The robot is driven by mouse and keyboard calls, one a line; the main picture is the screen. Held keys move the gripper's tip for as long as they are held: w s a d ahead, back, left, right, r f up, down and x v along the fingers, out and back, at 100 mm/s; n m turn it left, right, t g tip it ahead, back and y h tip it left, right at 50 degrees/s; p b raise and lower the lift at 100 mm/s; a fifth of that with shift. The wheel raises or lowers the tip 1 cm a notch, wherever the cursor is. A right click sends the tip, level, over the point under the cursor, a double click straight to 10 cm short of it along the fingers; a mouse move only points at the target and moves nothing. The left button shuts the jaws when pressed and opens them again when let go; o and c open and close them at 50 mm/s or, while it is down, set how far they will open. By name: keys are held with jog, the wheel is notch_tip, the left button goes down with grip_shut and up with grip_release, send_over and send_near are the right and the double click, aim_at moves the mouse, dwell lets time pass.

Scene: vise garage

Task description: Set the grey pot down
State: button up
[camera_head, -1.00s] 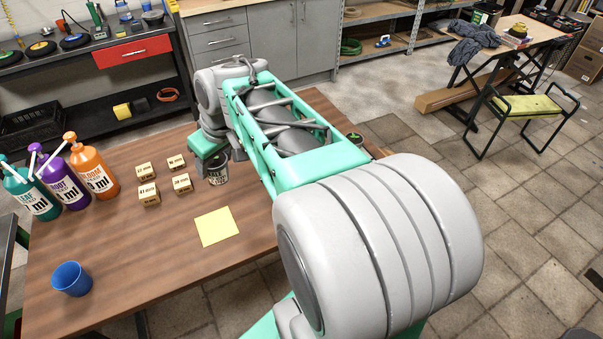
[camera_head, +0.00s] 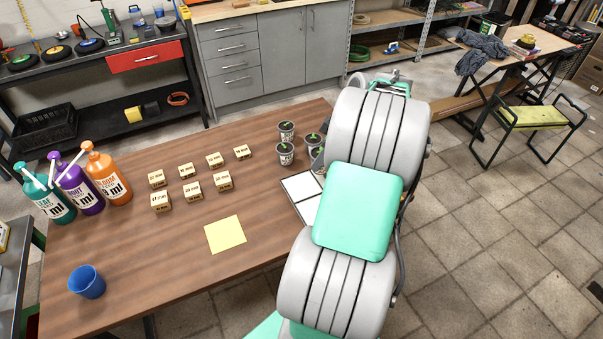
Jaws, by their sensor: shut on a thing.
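Several small grey pots with green seedlings and pale labels stand near the table's right end: one at the back (camera_head: 287,131), one in front of it (camera_head: 285,153), and others partly behind my arm, such as the pot beside it (camera_head: 317,160). I cannot tell which is the task's grey pot. A white panelled board (camera_head: 302,188) lies in front of the pots, partly covered by my arm.
Several small wooden blocks (camera_head: 193,190) stand mid-table. A yellow sheet (camera_head: 225,234) lies in front of them. Teal, purple and orange (camera_head: 106,175) pump bottles stand at the left; a blue cup (camera_head: 87,281) is at front left. The wooden table (camera_head: 165,265) is bare around the sheet.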

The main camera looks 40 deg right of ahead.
jog(key=w+a+f, duration=0.1)
jog(key=f, duration=0.1)
jog(key=w+a+f, duration=0.1)
jog(key=w+f, duration=0.1)
jog(key=w+a+f+p, duration=0.1)
jog(key=w+f, duration=0.1)
jog(key=shift+a+f, duration=0.1)
jog(key=shift+f, duration=0.05)
notch_tip(320, 180, down, 3)
jog(key=shift+r+p, duration=0.15)
jog(key=shift+p, duration=0.55)
jog(key=shift+f+b, duration=0.35)
jog(key=shift+f, duration=0.05)
jog(key=o, duration=1.6)
jog(key=shift+r, duration=0.1)
jog(key=shift+o, duration=0.2)
